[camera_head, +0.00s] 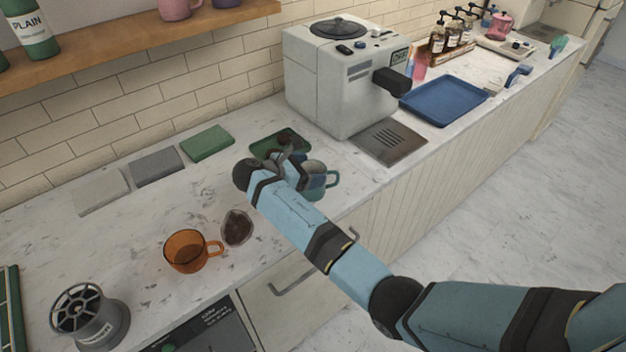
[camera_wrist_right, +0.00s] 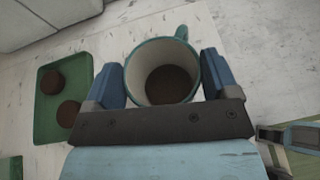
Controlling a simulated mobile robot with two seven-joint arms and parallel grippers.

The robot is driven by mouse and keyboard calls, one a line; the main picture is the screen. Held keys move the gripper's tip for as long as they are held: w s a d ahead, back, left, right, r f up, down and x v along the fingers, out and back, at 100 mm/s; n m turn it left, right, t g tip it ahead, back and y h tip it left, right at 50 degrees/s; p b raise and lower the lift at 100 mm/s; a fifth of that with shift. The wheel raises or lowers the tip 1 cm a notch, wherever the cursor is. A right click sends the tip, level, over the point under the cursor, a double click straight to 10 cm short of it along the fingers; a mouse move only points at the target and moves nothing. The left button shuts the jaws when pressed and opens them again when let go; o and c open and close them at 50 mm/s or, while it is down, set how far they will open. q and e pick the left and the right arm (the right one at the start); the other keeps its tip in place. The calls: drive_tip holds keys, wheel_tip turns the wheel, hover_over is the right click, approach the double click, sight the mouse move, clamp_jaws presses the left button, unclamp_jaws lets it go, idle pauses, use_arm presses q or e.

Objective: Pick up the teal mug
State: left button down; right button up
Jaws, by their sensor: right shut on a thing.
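The teal mug (camera_head: 331,180) stands near the front edge of the counter, right of the green tray, partly hidden behind my right arm. In the right wrist view the mug (camera_wrist_right: 160,60) sits between the two blue fingers, cream inside with something dark at its bottom and its handle at the top. My right gripper (camera_wrist_right: 164,80) is shut on the mug, a finger on each side of it. In the head view the right gripper (camera_head: 300,172) is largely hidden by its own wrist.
A green tray (camera_wrist_right: 45,125) with two dark round items lies beside the mug. The grey coffee machine (camera_head: 335,95) stands behind. A blue tray (camera_head: 440,103) lies farther right.

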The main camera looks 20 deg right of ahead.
drive_tip(key=shift+r, duration=0.1)
drive_tip(key=shift+r, duration=0.3)
wheel_tip(320, 180, up, 18)
drive_tip(key=s+d+f+n+t+y+p, duration=0.3)
drive_tip(key=s+d+f+n+t+y, duration=0.25)
drive_tip(key=d+n+t, duration=0.35)
drive_tip(key=s+a+f+n+y+p, duration=0.1)
drive_tip(key=s+a+n+y, duration=0.1)
drive_tip(key=s, duration=0.4)
drive_tip(key=s+a+f+n+t+y, duration=0.1)
drive_tip(key=s+n+y, duration=0.3)
drive_tip(key=s, duration=0.3)
drive_tip(key=shift+a+y+p, duration=0.4)
drive_tip(key=shift+y, duration=0.45)
